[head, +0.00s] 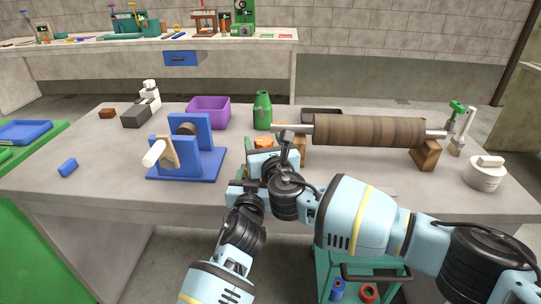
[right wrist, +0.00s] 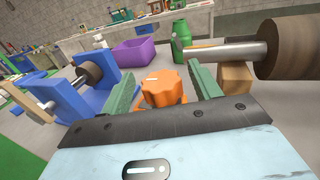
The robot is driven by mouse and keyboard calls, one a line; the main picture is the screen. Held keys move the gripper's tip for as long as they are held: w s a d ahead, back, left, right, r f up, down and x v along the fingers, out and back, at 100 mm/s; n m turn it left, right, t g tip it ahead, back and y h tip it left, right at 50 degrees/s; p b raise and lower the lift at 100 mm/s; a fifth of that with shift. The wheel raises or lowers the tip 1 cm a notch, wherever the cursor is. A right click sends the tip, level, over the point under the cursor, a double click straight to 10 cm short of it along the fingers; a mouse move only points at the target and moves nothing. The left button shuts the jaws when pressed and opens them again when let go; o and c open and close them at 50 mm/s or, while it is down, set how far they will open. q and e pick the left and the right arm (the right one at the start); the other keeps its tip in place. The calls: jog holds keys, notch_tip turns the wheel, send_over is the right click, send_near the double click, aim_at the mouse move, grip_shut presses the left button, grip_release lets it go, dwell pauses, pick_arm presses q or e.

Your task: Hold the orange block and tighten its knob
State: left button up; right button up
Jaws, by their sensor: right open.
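The orange knob (right wrist: 163,88) is a fluted cap with a pale mark on its face, in the middle of the right wrist view. My right gripper (right wrist: 164,72) is open, with one green finger on each side of the knob and gaps visible between. In the head view a little orange (head: 262,142) shows past my right gripper (head: 262,151). The orange block under the knob is mostly hidden. My left gripper (head: 243,189) is low by the table's front edge; its fingers are hidden, so I cannot tell its grip.
A blue stand with a roller (head: 205,165) is left of the knob. A large brown roller (head: 370,131) on wooden supports is to the right. A green bottle (head: 262,110) and a purple bin (head: 209,112) stand behind.

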jog(key=v, duration=1.1)
jog(key=shift+s, duration=0.25)
jog(key=shift+r, duration=0.15)
jog(key=shift+w+a+r+g+h, duration=0.1)
jog(key=shift+w+r+g+h, duration=0.1)
jog(key=shift+r+g, duration=0.5)
jog(key=shift+w+r+g+h, duration=0.2)
jog(key=shift+r+g, duration=0.4)
jog(key=shift+g, duration=0.15)
jog(key=shift+w+r+g+h, duration=0.2)
jog(key=shift+r+g, duration=0.45)
jog(key=shift+g, duration=0.1)
jog(key=shift+x, duration=6)
jog(key=shift+f, duration=0.1)
